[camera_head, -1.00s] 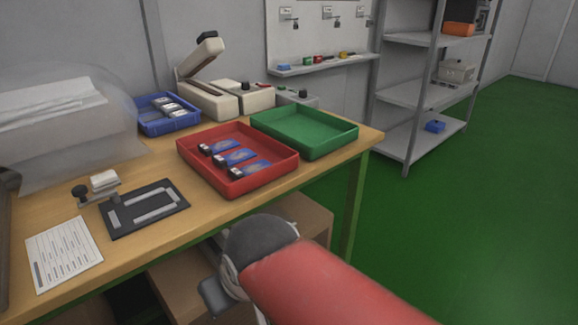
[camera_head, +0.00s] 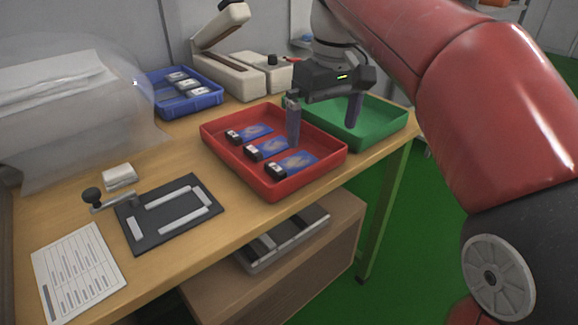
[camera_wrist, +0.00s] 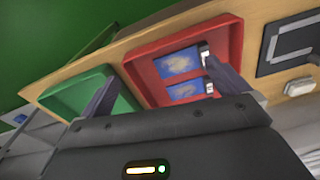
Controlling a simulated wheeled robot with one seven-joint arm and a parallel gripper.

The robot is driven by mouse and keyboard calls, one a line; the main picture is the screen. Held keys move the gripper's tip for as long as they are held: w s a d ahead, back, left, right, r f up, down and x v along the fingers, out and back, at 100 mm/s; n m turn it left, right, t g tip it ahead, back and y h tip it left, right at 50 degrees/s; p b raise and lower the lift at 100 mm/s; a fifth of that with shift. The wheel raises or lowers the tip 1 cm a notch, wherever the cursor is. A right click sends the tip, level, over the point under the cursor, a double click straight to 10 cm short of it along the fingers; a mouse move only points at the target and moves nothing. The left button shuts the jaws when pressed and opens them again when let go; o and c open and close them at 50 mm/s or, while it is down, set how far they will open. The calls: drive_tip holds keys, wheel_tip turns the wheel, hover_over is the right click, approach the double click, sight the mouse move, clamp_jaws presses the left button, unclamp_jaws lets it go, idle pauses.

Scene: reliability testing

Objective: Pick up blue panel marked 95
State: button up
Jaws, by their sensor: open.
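Three blue panels with black-and-white end blocks lie in a row in the red tray (camera_head: 325,171): a back one (camera_head: 257,131), a middle one (camera_head: 274,147) and a front one (camera_head: 300,161). Their markings are too small to read, so I cannot tell which is 95. My gripper (camera_head: 323,115) is open and empty above the tray's right side, one finger over the red tray and the other over the green tray. The wrist view shows two of the panels (camera_wrist: 178,64) (camera_wrist: 186,90) between the spread fingers; the third is hidden.
An empty green tray (camera_head: 385,133) stands right of the red tray. A blue crate (camera_head: 205,103) with similar pieces is behind. A dark fixture plate (camera_head: 190,232), a paper sheet (camera_head: 78,275) and a beige press (camera_head: 230,72) share the table.

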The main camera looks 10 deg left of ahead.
drive_tip(key=n, duration=0.2)
hover_over(293, 164)
drive_tip(key=shift+s+a+f+h, duration=0.15)
drive_tip(key=shift+a+f+h, duration=0.05)
drive_tip(key=shift+f+h, duration=0.1)
drive_tip(key=f+b, duration=0.1)
drive_tip(key=f, duration=0.2)
drive_tip(key=f+b, duration=0.1)
drive_tip(key=f, duration=0.2)
drive_tip(key=shift+d+f, duration=0.2)
drive_tip(key=shift+f, duration=0.15)
drive_tip(key=shift+c, duration=0.4)
drive_tip(key=c, duration=0.6)
drive_tip(key=shift+r, duration=0.15)
